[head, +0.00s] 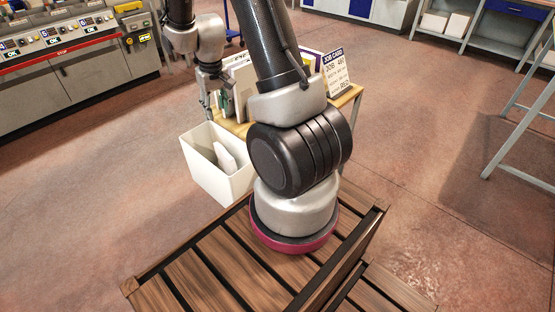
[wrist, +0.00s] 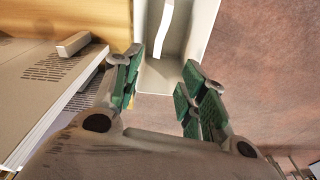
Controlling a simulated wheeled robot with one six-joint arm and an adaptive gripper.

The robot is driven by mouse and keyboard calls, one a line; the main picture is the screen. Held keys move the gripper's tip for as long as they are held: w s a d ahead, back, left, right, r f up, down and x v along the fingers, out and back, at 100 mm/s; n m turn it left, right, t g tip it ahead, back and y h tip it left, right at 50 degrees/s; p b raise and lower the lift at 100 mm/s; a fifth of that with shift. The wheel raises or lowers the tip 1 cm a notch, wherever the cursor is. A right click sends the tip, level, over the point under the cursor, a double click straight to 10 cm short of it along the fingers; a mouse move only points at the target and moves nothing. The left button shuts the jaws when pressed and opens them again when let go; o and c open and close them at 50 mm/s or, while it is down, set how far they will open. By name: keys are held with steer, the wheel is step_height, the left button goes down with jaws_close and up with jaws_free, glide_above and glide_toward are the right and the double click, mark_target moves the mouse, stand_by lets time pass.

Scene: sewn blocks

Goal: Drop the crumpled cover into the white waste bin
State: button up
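The white waste bin (head: 213,181) stands beside the wooden table, with its open top facing up. A pale, crumpled-looking piece, seemingly the cover (head: 227,160), is inside it and leans against a wall. My gripper (head: 207,108) is by the bin's back rim, next to the table's edge. In the wrist view my gripper (wrist: 158,88) is open, its green-padded fingers well apart with nothing between them. Beyond the fingers is the bin (wrist: 206,28), with a narrow white strip of the piece (wrist: 163,30) inside.
The wooden table (head: 344,101) holds upright books or folders (head: 239,88) and a job card (head: 336,72). A printed stack (wrist: 50,85) with a small pale bar (wrist: 74,43) lies left of my fingers. Open floor (head: 110,190) lies left of the bin.

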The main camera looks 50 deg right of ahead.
steer(key=shift+r, duration=0.15)
step_height(320, 180, up, 12)
steer(key=s, duration=0.1)
steer(key=shift+s+a, duration=0.15)
steer(key=shift+s, duration=0.05)
steer(key=shift+f, duration=0.2)
stand_by(0.3)
